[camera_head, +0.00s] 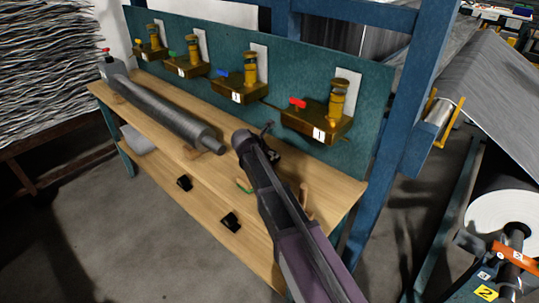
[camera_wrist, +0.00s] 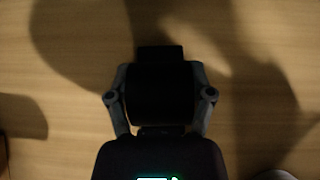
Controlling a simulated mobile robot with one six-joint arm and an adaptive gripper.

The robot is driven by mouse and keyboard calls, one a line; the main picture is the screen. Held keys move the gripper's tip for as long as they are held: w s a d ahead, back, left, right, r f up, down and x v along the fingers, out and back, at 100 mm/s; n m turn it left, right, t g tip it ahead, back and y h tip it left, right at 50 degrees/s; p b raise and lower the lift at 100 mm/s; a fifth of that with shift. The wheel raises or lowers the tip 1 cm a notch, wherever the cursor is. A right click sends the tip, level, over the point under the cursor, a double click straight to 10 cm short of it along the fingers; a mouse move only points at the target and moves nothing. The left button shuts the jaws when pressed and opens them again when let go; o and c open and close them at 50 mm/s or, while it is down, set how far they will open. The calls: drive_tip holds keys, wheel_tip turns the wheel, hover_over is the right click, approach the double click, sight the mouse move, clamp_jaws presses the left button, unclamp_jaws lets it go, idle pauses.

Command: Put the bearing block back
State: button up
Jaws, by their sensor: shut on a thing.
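My gripper (camera_wrist: 160,98) is shut on a dark block (camera_wrist: 160,62), seen in the wrist view above the wooden bench top; it looks like the bearing block, but its details are lost in shadow. In the head view my arm hides most of the gripper, and a small dark part (camera_head: 273,156) shows just right of it. A grey roll (camera_head: 165,109) lies along the bench. Its far left end sits at a grey block with a red top (camera_head: 107,68). Its right end (camera_head: 214,145) stops just left of my arm, and I see no block around it.
Several numbered brass units (camera_head: 318,122) with coloured levers line the teal back panel (camera_head: 365,90). Tan and green items lie partly behind my arm.

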drive_tip(key=shift+r, duration=0.15)
wheel_tip(320, 180, up, 10)
drive_tip(key=p, duration=0.9)
drive_tip(key=shift+f+p, duration=0.2)
drive_tip(key=shift+p, duration=0.2)
idle(0.4)
